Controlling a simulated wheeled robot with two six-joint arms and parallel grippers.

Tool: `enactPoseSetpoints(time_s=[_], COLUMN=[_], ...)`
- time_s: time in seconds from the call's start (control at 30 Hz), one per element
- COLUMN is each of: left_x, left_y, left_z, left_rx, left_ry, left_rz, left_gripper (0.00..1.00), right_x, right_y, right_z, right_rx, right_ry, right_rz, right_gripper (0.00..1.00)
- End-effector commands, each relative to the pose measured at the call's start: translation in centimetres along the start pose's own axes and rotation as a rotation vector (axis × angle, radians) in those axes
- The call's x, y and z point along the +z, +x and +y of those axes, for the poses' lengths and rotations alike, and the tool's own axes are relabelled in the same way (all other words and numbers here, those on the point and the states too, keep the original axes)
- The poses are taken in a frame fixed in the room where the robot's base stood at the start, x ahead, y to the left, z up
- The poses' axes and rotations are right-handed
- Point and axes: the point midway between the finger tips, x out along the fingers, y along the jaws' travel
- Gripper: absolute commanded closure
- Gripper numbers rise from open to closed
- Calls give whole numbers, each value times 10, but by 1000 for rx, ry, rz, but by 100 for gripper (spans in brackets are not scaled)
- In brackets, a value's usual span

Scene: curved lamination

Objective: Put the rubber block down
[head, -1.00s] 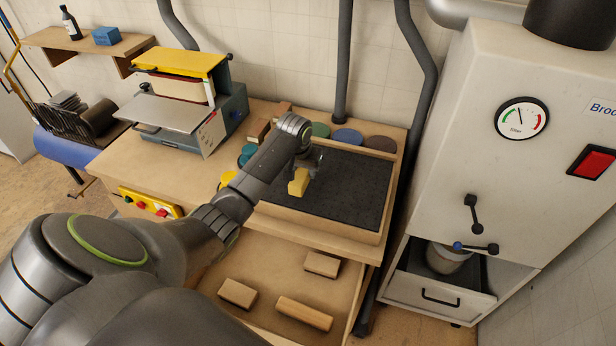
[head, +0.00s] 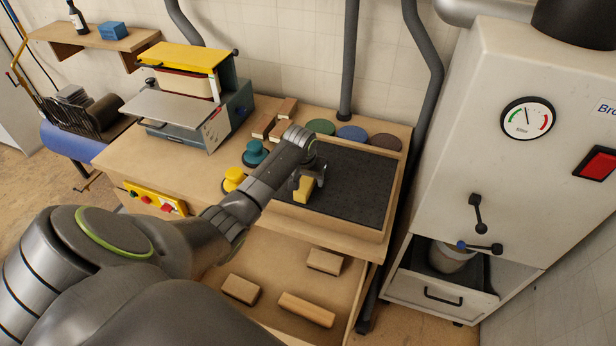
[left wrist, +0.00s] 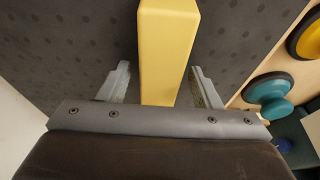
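The rubber block is a yellow block (head: 304,190) at the left part of the dark spotted mat (head: 355,185) on the bench. It seems to rest on the mat, though its underside is hidden. My left gripper (head: 307,178) is around it from above. In the left wrist view the yellow block (left wrist: 168,50) stands between the two fingers (left wrist: 162,88), with a gap visible beside it, so the gripper looks open. My right gripper is not in view.
A teal knob-like piece (head: 255,154) and a yellow one (head: 233,179) stand left of the mat. Several wooden blocks and coloured discs (head: 352,133) lie behind. A wooden rim (head: 330,222) edges the mat. An open drawer with wooden blocks (head: 306,309) is below.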

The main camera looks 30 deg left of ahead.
Motion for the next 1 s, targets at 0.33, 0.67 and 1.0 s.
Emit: enactPoseSetpoints(time_s=[0.33, 0.67, 1.0], left_x=[-1, -2, -2], left_y=[-9, -62, -114], left_z=[0, 0, 0], left_rx=[0, 0, 0], left_ry=[0, 1, 0], left_rz=[1, 5, 2], left_gripper=[42, 42, 42], right_x=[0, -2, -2], right_y=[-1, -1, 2], right_z=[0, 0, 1], right_rx=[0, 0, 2], right_ry=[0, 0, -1], right_rz=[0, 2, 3], right_gripper=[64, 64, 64])
